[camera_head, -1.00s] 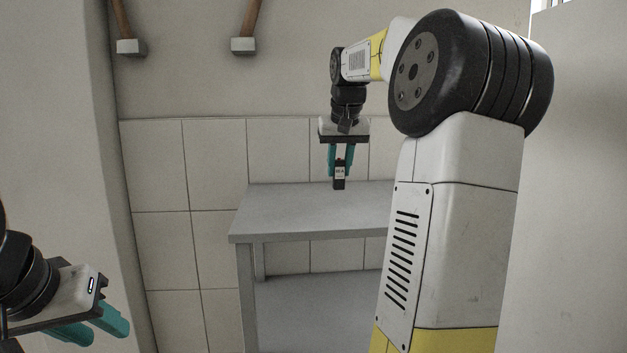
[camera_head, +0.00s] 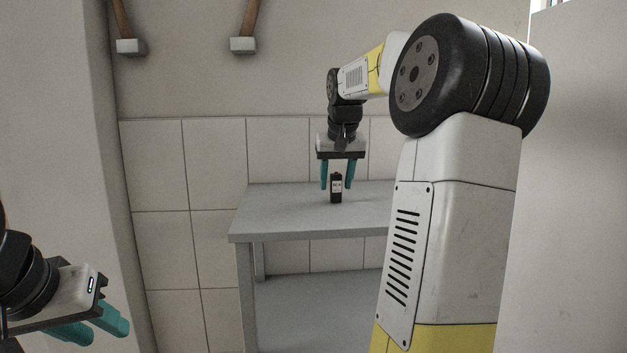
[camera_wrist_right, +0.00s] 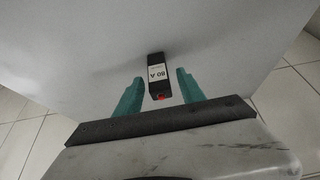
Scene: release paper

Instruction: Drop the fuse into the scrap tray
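The fuse (camera_head: 336,188) is a small black block with a white label, upright at the grey table. In the right wrist view the fuse (camera_wrist_right: 156,75) shows its label and a red spot on its near end. My right gripper (camera_head: 337,184) is open, its teal fingers apart on either side of the fuse, with gaps visible on both sides. Whether the fuse's base touches the tabletop is hard to tell. My left gripper (camera_head: 97,327) is at the lower left, far from the fuse, with its teal fingers apart and empty. I see no scrap tray.
The grey table (camera_head: 270,215) has bare top to the left of the fuse. My right arm hides its right part. Two hammer-like tools (camera_head: 131,47) hang on the wall above. A pale panel stands at the right.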

